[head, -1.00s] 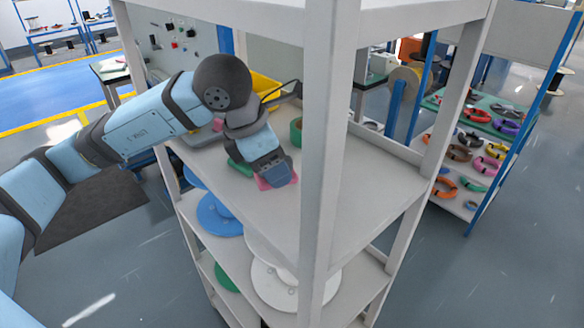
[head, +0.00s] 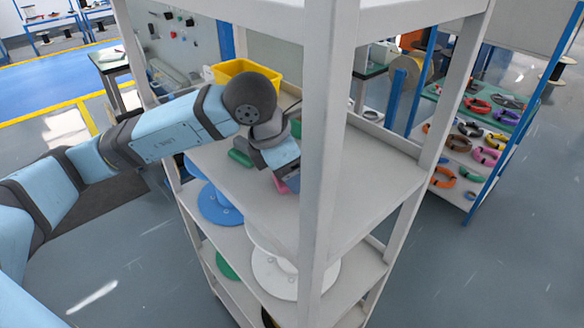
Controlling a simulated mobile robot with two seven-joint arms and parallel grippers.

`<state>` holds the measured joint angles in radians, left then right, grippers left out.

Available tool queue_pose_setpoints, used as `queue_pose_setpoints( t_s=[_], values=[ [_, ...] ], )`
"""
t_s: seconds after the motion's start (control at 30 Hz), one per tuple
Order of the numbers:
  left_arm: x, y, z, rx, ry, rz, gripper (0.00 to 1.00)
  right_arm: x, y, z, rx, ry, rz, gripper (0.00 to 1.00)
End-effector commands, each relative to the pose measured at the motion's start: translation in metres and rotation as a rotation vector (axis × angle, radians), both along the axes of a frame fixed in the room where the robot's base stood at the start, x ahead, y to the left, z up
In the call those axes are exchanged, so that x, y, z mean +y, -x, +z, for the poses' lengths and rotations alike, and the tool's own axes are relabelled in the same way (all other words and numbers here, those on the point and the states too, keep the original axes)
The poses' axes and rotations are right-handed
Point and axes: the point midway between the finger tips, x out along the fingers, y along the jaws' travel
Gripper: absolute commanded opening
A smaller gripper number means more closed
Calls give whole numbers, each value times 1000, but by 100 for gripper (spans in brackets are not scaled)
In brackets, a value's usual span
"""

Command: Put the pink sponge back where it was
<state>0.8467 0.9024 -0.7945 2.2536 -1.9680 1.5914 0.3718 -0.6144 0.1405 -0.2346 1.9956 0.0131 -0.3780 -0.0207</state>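The pink sponge (head: 281,186) shows as a small pink patch under the end of my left gripper (head: 286,181), over the upper shelf board (head: 375,178). Most of it is hidden by the gripper. My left arm reaches in from the left, with the gripper pointing down behind the front post. The fingers are hardly visible, but the sponge has moved along with them, so the gripper looks shut on it. I cannot tell whether the sponge touches the board. My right gripper is not in view.
A green block (head: 240,158) lies just left of the gripper. A yellow bin (head: 243,70) stands behind it. The white front post (head: 326,150) rises close to the gripper's right. Blue (head: 215,207) and white (head: 275,275) reels sit below. The board's right part is clear.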

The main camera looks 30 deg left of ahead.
Motion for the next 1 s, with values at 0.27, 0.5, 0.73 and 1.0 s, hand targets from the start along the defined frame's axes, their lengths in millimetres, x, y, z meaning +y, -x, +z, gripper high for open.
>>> queue_pose_setpoints(
  t_s=[0.27, 0.5, 0.73, 1.0],
  values=[
    [0, 0, 1, 0, 0, 0, 78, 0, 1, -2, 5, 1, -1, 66],
    [5, 4, 17, -4, 0, 2, 78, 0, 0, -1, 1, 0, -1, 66],
    [14, 16, 53, -5, 0, 0, 78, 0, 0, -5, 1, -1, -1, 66],
    [19, 22, 72, 0, 0, 1, 78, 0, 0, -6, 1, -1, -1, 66]
  ],
)
